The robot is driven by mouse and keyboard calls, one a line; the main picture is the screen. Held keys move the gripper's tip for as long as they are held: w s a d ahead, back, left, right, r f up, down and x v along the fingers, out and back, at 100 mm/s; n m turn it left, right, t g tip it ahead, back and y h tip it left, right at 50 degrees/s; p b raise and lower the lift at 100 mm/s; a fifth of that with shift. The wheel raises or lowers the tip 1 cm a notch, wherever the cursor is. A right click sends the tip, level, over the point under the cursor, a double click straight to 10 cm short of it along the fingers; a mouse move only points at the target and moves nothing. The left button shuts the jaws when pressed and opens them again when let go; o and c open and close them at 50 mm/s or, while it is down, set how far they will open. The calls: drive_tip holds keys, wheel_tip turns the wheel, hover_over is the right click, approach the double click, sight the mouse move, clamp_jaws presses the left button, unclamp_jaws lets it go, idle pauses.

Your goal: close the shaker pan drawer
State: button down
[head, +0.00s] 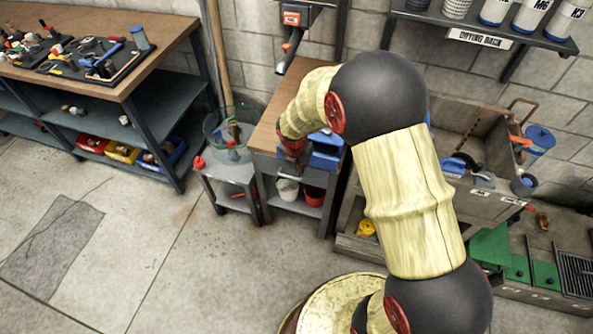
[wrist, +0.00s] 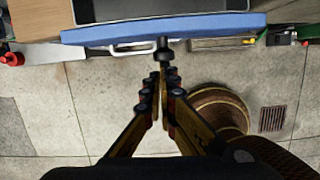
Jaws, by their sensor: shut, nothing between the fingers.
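The drawer shows at the top of the wrist view as a blue front panel (wrist: 215,25) with a dark-grey tray behind it. A pale handle (wrist: 133,46) sticks out below the panel. The tray's interior shows, so the drawer stands at least partly out. My gripper (wrist: 163,62) is shut and empty, its tips just in front of the blue panel, near its middle. I cannot tell whether they touch it. In the head view my gripper (head: 291,153) is at the wooden-topped stand beside blue parts (head: 325,148); my arm hides much of this spot.
A white bucket (head: 287,190) and a red bucket (head: 314,195) stand on the lower shelf. A workbench (head: 120,85) with tools is at the left. A wooden box (head: 485,140) stands at the right. The concrete floor at front left is clear.

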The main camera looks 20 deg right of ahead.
drive_tip(key=shift+w+d+p, duration=0.9)
drive_tip(key=shift+w+p, duration=0.05)
drive_tip(key=shift+w, duration=0.3)
drive_tip(key=shift+w+d+p, duration=0.9)
drive_tip(key=shift+w+p, duration=0.05)
drive_tip(key=shift+w, duration=0.25)
